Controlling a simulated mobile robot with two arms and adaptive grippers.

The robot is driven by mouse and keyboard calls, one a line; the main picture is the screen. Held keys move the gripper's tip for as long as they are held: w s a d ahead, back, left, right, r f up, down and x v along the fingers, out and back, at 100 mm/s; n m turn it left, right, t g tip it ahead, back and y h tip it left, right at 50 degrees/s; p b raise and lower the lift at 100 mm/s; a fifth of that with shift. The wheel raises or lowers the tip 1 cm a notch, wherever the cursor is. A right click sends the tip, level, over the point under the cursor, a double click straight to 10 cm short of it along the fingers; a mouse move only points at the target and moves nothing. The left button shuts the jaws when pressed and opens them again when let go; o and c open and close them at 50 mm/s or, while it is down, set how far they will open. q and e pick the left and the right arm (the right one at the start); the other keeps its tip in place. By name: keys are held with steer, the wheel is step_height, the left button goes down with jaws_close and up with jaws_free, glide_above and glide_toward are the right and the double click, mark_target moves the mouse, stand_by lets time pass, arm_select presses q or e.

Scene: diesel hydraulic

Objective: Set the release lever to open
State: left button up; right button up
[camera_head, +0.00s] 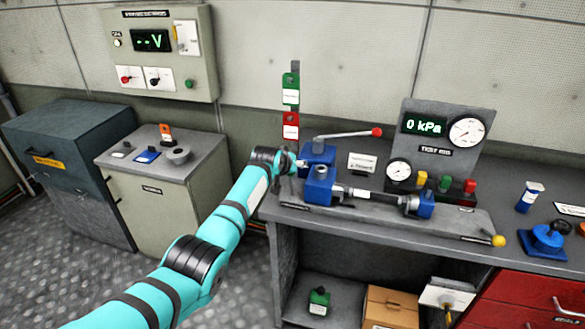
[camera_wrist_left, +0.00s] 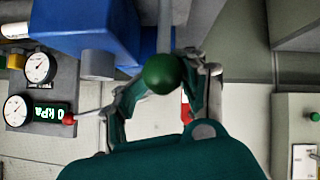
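In the left wrist view a grey lever rod ends in a dark green ball knob (camera_wrist_left: 165,73); no readable label shows whether this is the release lever. My left gripper (camera_wrist_left: 164,68) has a finger on each side of the knob, close to it; whether they press on it is unclear. In the head view my left gripper (camera_head: 290,166) is at the left end of the bench, beside the blue blocks (camera_head: 318,187), and the green knob is hidden there. Another lever with a red knob (camera_head: 376,132) points right from the rear blue block. My right gripper is out of view.
A gauge panel reading 0 kPa (camera_head: 425,126) stands behind the fixture. Red and green tags (camera_head: 291,127) are on an upright plate behind my gripper. A yellow knob (camera_head: 498,240) is at the bench's front edge. A grey cabinet (camera_head: 160,205) stands left.

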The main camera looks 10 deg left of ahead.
arm_select(q)
steer(key=shift+o, duration=1.3)
steer(key=shift+f, duration=0.2)
steer(key=shift+a+f, duration=0.1)
steer(key=shift+a, duration=0.1)
steer(key=v, duration=1.2)
